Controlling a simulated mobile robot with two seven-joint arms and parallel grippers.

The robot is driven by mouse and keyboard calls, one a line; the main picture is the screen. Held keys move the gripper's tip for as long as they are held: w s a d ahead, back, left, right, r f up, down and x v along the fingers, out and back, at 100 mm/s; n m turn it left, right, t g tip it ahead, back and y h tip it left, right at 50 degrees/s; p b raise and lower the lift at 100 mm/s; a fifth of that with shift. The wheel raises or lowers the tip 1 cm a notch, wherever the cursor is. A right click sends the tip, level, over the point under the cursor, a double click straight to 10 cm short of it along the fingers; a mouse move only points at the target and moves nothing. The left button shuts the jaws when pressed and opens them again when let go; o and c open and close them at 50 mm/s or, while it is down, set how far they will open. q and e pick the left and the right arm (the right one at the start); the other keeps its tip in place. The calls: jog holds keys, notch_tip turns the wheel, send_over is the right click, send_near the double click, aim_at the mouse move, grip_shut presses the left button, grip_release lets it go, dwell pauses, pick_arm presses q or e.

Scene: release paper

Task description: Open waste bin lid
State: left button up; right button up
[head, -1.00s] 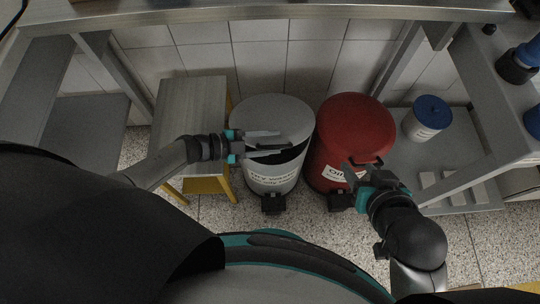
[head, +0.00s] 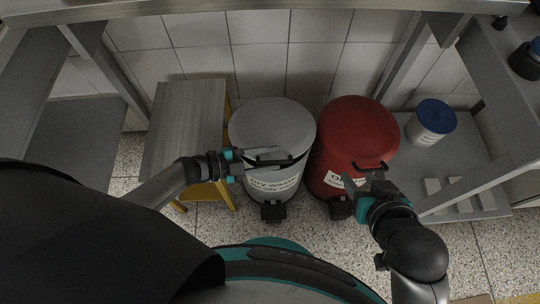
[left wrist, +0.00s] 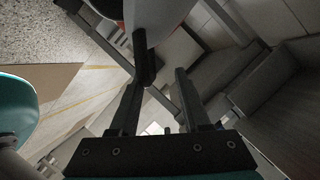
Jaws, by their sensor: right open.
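The grey-white waste bin (head: 272,180) stands in the middle of the head view, with a round grey lid (head: 272,122) on top. A thin dark gap shows under the lid's front edge. My left gripper (head: 278,159) is at the lid's front, its fingers spread on either side of the dark handle. In the left wrist view, the fingers (left wrist: 158,95) are apart, with a dark handle-like part (left wrist: 146,66) near their tips. Whether they touch it is unclear. A red bin (head: 350,135) stands to the right.
A wooden-topped stool (head: 187,115) with yellow legs stands left of the grey bin. A white tub with a blue lid (head: 432,120) sits on the low shelf at right. A tiled wall is close behind. Black pedals (head: 273,210) stick out at the bins' front.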

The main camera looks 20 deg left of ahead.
pick_arm(q)
jog(key=p+v, duration=0.3)
jog(key=v, duration=1.4)
jog(key=shift+s, duration=0.2)
dwell(0.7)
jog(key=shift+f, duration=0.15)
dwell(0.5)
